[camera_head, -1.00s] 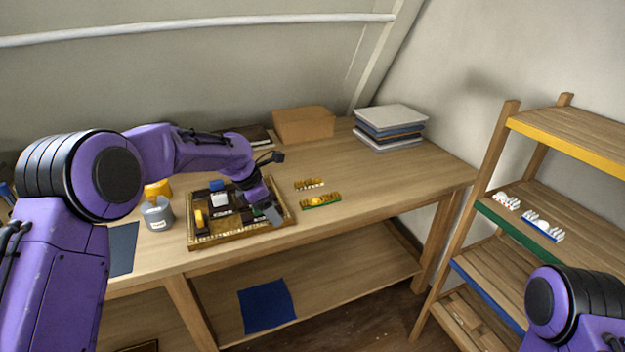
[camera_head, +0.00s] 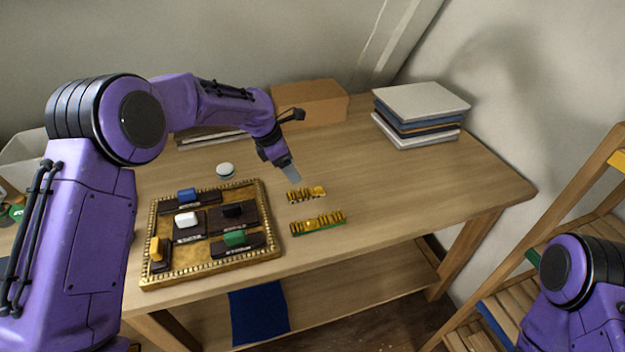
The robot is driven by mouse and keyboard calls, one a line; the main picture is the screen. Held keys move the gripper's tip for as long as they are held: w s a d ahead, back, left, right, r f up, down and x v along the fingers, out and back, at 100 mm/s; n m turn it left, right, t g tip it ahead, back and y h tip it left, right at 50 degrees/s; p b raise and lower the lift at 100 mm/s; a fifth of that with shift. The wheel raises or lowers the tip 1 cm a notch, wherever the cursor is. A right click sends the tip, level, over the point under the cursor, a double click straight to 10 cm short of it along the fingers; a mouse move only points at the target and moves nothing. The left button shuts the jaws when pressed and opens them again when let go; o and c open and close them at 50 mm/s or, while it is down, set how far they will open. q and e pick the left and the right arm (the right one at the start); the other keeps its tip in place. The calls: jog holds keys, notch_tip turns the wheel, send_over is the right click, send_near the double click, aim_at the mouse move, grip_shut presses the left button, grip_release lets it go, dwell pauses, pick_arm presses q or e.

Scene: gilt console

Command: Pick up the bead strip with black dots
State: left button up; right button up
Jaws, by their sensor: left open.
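Two yellow-gold bead strips lie on the table right of the gilt tray. The farther, shorter strip (camera_head: 306,194) has dark, dot-like marks along its pale front edge, too small to read clearly. The nearer strip (camera_head: 318,223) has a green front edge and dark gaps between its beads. My left gripper (camera_head: 292,173) points down just behind and left of the farther strip, open and holding nothing that I can see. It looks apart from the strip, but its height above the table is hard to tell. My right gripper is out of view.
The gilt tray (camera_head: 151,232) holds dark labelled blocks with coloured pieces. A white round-topped item (camera_head: 225,170) stands behind it. A cardboard box (camera_head: 310,104) and a stack of books (camera_head: 420,103) are at the back. The table right of the strips is clear.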

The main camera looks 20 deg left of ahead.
aim_at(305, 190)
pick_arm(q)
jog(key=x, duration=0.2)
jog(key=shift+s+d+f, duration=0.2)
jog(key=shift+d+f, duration=0.05)
jog(key=shift+f, duration=0.15)
jog(key=shift+s+d+f+p, duration=0.4)
jog(key=shift+s+f, duration=0.05)
jog(key=w+f, duration=0.1)
jog(key=d+f, duration=0.1)
jog(key=f, duration=0.1)
jog(key=w+f+p, duration=0.1)
jog(key=f, duration=0.1)
jog(key=shift+w+d+f, duration=0.15)
jog(key=shift+w, duration=0.15)
jog(key=shift+s, duration=0.3)
jog(key=c, duration=1.2)
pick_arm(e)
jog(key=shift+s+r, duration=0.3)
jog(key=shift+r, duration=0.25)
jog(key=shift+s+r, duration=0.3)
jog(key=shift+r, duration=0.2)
